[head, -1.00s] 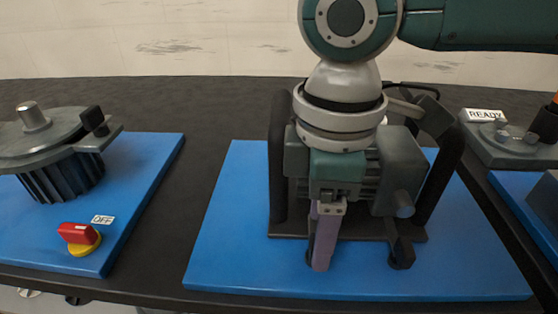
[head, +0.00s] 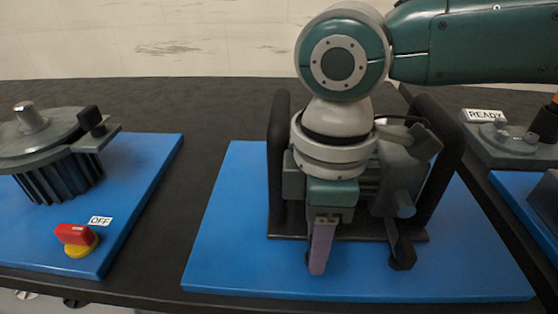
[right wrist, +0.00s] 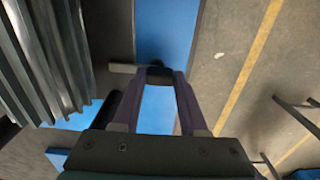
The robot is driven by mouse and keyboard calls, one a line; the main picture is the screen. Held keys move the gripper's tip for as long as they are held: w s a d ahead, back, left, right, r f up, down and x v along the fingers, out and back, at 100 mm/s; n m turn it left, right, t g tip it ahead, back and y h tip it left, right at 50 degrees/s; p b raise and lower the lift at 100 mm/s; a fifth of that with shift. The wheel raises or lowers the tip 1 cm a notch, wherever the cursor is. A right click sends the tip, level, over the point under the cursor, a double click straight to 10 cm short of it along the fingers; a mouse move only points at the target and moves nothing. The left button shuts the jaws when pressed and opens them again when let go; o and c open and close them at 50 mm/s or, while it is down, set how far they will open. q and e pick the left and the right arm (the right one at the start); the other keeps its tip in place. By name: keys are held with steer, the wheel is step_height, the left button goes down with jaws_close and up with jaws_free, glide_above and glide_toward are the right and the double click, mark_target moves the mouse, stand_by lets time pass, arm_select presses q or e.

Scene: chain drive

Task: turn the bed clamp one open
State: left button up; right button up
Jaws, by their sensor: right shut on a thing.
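My right gripper (head: 318,268) points down at the front of the grey-green motor unit (head: 375,178) on the middle blue board. Its purple fingers are shut on a small dark knob (right wrist: 158,75), seen between the fingertips in the right wrist view; I take this for bed clamp one. A short bar (right wrist: 122,68) reaches left from the knob there. A second black clamp knob (head: 402,256) stands free to the right of the fingers, at the bed's front edge. My left gripper is not in view.
Black upright bars (head: 278,155) flank the motor. A red and yellow switch (head: 77,239) with an OFF label sits on the left blue board (head: 135,190). The front strip of the middle board (head: 235,255) is clear.

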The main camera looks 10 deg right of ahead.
jaws_close()
steer(key=shift+a+r+m+p, duration=0.1)
steer(key=shift+r+m+p, duration=0.1)
steer(key=shift+m+p, duration=0.6)
steer(key=m+p, duration=0.2)
steer(key=shift+p, duration=0.35)
steer(key=m+p, duration=0.2)
steer(key=m, duration=0.1)
steer(key=shift+a+m+p, duration=0.1)
steer(key=shift+m+p, duration=0.2)
steer(key=shift+m, duration=0.1)
steer(key=m+p, duration=0.2)
steer(key=m, duration=0.3)
steer(key=shift+w+a+p, duration=0.1)
steer(key=shift+p, duration=0.25)
steer(key=m, duration=0.2)
steer(key=m+p, duration=0.1)
steer(key=m, duration=0.2)
steer(key=shift+w+f, duration=0.15)
steer(key=shift+w, duration=0.05)
steer(key=shift+m, duration=0.4)
